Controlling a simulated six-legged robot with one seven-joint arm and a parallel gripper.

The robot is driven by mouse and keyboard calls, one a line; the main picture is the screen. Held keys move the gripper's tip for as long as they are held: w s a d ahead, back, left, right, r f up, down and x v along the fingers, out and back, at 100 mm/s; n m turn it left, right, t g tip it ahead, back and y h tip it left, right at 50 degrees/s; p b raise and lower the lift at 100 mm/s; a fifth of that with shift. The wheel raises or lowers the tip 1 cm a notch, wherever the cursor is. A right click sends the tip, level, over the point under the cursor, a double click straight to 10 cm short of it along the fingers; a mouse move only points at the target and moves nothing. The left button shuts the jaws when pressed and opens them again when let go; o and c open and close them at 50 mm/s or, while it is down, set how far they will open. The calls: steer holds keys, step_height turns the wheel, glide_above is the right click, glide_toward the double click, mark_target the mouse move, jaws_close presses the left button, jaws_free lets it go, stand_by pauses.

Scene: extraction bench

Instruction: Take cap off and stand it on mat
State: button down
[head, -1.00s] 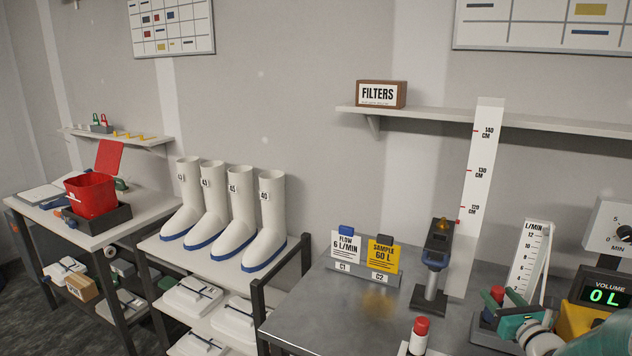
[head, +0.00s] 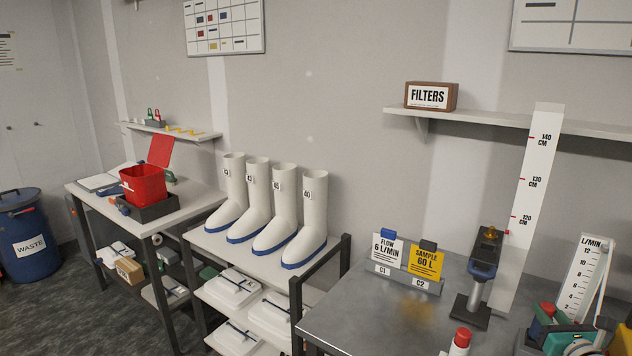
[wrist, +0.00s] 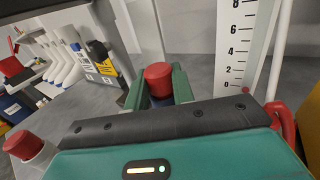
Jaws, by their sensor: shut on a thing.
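A red cap (wrist: 158,78) sits between the two teal fingers of my gripper (wrist: 158,92) in the wrist view. The gripper is shut on it. The head view shows this red cap (head: 548,308) low at the right, in front of the flow scale, with my teal gripper (head: 560,335) around it. What is under the cap is mostly hidden, so I cannot tell whether it is seated on something. A second red cap (head: 461,337) tops a white container to the left; it also shows in the wrist view (wrist: 22,145). I cannot make out a mat.
The grey bench (head: 370,318) is clear at its left. A dark stand with a blue-grey device (head: 483,265), a card holder (head: 405,278) and the L/MIN scale (head: 585,275) stand around the work area. A tall ruler (head: 535,190) rises behind.

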mark_target(551, 308)
steer(key=shift+r, duration=0.1)
steer(key=shift+r, duration=0.35)
steer(key=shift+r, duration=0.1)
steer(key=shift+r, duration=0.4)
steer(key=shift+r, duration=0.3)
steer(key=shift+r, duration=0.35)
steer(key=shift+r, duration=0.85)
